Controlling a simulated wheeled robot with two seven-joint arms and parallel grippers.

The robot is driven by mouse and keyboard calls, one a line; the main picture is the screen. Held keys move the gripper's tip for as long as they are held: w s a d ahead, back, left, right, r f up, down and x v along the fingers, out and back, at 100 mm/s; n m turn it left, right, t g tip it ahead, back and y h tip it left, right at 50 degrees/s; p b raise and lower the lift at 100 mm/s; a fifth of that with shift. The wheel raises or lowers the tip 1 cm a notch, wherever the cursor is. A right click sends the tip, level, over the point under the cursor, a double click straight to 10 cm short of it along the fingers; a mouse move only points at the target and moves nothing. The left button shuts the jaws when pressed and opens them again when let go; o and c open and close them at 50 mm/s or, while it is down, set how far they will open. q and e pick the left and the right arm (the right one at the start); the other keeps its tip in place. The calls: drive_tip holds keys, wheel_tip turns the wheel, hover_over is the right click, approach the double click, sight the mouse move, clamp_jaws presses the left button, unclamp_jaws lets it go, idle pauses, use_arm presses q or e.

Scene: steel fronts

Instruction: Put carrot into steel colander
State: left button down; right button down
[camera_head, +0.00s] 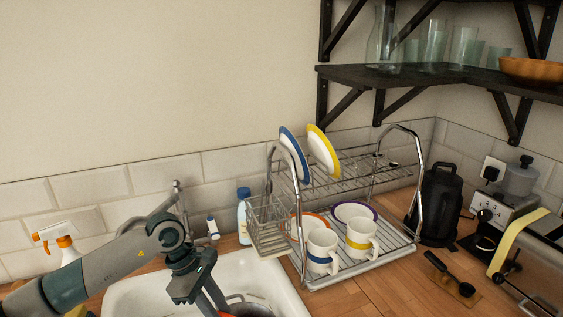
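My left gripper (209,301) points down over the white sink at the bottom of the view, its fingertips close to the lower picture edge. A small orange patch (226,315) shows right by the fingertips; it may be the carrot, but most of it is cut off. A round steel rim, likely the steel colander (258,309), shows in the sink just right of the gripper, mostly cut off by the frame. I cannot tell whether the fingers hold the orange thing. My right gripper is not in view.
The sink (128,292) sits in a wooden counter, with a faucet (179,205) behind it. A dish rack (350,262) with plates and mugs stands right of it. A blue-capped bottle (244,220) and a spray bottle (66,248) stand nearby. A black kettle (440,205) is farther right.

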use_arm(q)
drive_tip(key=shift+f, duration=0.65)
drive_tip(key=c, duration=1.4)
unclamp_jaws()
drive_tip(key=shift+c, duration=0.2)
